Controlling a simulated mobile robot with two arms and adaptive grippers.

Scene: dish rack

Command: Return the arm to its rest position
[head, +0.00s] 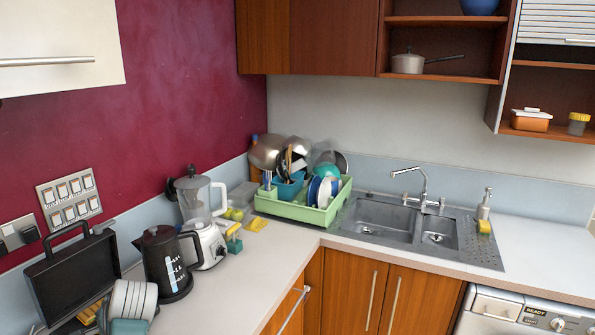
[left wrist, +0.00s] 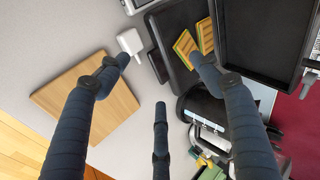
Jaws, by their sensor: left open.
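My left gripper (left wrist: 160,72) shows in the left wrist view. Its dark, ribbed fingers are spread wide apart, with nothing between them. They hang over the counter, in front of an open black sandwich press (left wrist: 265,45) and a wooden board (left wrist: 85,97). My right gripper is in neither view.
The head view shows the same press (head: 75,275) beside a black kettle (head: 165,265) and a blender (head: 203,225). A green dish rack (head: 300,212) holds dishes beside the sink (head: 375,218).

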